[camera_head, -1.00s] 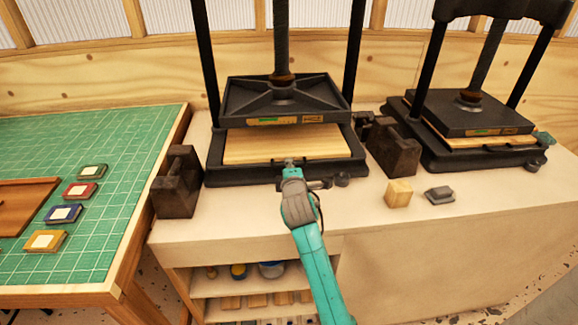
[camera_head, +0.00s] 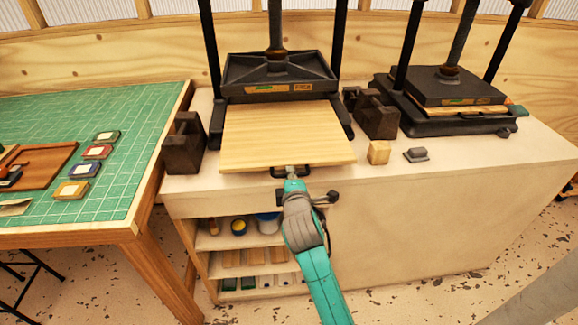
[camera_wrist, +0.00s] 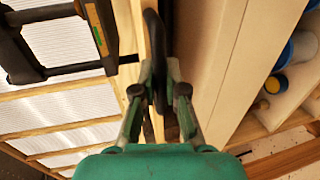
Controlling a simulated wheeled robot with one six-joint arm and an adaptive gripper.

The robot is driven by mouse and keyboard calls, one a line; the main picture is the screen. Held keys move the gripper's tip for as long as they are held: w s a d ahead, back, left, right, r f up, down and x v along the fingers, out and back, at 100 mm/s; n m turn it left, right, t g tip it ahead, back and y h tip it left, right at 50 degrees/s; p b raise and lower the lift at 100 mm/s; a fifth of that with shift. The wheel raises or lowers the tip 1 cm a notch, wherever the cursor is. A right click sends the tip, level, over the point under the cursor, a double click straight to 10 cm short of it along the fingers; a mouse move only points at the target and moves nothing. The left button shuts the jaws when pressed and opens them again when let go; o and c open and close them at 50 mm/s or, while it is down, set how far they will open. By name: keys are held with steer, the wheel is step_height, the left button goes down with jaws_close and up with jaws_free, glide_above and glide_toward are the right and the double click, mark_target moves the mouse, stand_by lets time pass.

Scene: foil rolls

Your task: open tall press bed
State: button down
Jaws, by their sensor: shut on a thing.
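The tall press (camera_head: 277,73) stands on the pale bench, with its black plate raised over the bed. Its bed (camera_head: 285,138), a light wooden board, sticks out of the frame toward me and overhangs the bench's front edge. A dark handle (camera_head: 275,173) is on the bed's front edge. My gripper (camera_head: 291,175) is shut on this handle. In the wrist view, my gripper's fingers (camera_wrist: 160,80) close around the dark handle bar (camera_wrist: 156,40), and the bed's pale edge shows beside it.
A second press (camera_head: 450,95) stands at the right. Dark weights stand left (camera_head: 184,143) and right (camera_head: 376,113) of the tall press. A wooden block (camera_head: 379,152) and a grey piece (camera_head: 416,155) lie right of the bed. The green-topped table (camera_head: 60,120) is at the left.

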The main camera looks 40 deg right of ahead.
steer(key=shift+v, duration=0.8)
steer(key=shift+f, duration=0.2)
steer(key=c, duration=1.2)
jaws_free()
steer(key=v, duration=1.2)
